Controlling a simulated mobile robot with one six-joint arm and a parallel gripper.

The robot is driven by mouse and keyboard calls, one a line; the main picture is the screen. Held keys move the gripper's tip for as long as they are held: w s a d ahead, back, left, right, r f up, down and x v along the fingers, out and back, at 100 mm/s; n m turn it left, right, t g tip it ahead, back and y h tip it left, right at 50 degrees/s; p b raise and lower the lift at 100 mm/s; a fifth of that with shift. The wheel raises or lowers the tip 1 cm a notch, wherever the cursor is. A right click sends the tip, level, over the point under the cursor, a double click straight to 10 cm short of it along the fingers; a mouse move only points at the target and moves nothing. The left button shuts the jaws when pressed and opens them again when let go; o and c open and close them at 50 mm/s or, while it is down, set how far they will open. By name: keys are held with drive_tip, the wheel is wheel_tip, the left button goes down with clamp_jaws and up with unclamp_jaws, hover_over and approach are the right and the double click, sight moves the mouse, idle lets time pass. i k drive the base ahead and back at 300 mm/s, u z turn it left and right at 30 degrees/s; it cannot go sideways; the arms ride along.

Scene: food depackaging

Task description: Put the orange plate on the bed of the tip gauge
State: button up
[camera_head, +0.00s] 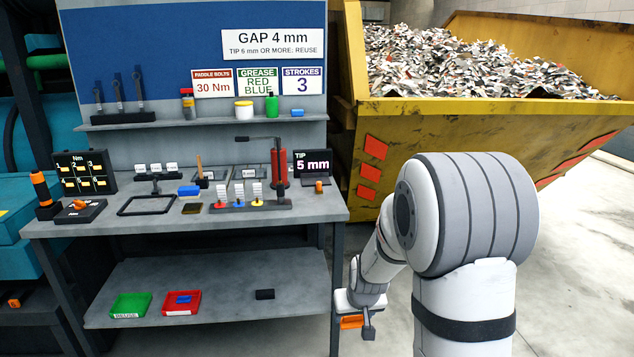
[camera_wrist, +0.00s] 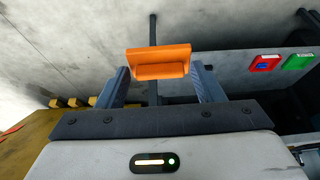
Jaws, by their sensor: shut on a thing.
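The orange plate (camera_wrist: 158,60) is between the two fingers of my gripper (camera_wrist: 160,76) in the wrist view, with its angled face towards the camera. In the head view my gripper (camera_head: 354,305) hangs low off the bench's right end, with the orange plate (camera_head: 352,322) showing under it. The tip gauge (camera_head: 313,162) stands at the right end of the bench top, its screen reading TIP 5 mm. A small orange part shows just in front of the screen. I cannot make out the gauge's bed clearly. My gripper is below and to the right of the gauge.
The bench top (camera_head: 150,228) carries tools, a dark frame and a red-columned stand (camera_head: 279,165). The lower shelf (camera_head: 225,285) holds a green tray (camera_head: 130,305) and a red tray (camera_head: 182,303). A yellow skip (camera_head: 440,140) stands behind my arm.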

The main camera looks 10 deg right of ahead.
sight(316, 180)
drive_tip(key=z, duration=0.1)
drive_tip(key=i, duration=1)
drive_tip(key=u, duration=0.05)
